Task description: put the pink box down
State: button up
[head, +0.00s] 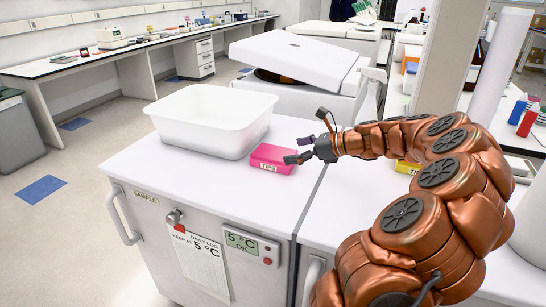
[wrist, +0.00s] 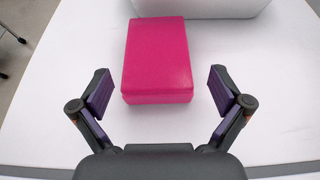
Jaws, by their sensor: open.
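The pink box (head: 270,158), with a label on its front reading TIPS, rests flat on the white top of the sample cabinet (head: 225,188). It stands just right of the white tub (head: 205,119). In the wrist view the pink box (wrist: 158,58) lies ahead of my gripper (wrist: 158,88), between the lines of its two spread fingers. My gripper is open and empty, with purple pads clear of the box on both sides. In the head view my gripper (head: 298,150) is at the box's right side, low over the cabinet top.
A yellow box (head: 407,167) sits on the neighbouring surface, partly hidden behind my arm. A large white machine (head: 295,60) stands behind the tub. The cabinet top is clear in front of the pink box. A long bench (head: 70,65) runs along the left wall.

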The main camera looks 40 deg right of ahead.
aim_at(276, 153)
jog(key=x, duration=0.6)
jog(key=shift+w+a, duration=0.1)
jog(key=shift+a, duration=0.25)
jog(key=c, duration=1.1)
jog(key=shift+r, duration=0.1)
notch_tip(276, 153, up, 3)
jog(key=shift+r, duration=0.2)
jog(key=s+a, duration=0.1)
jog(key=s, duration=0.4)
jog(key=s+a+r, duration=0.1)
jog(key=s+a, duration=0.1)
jog(key=s, duration=0.3)
jog(key=s+a, duration=0.1)
jog(key=s, duration=0.4)
jog(key=shift+s+a+r, duration=0.2)
jog(key=shift+a, duration=0.05)
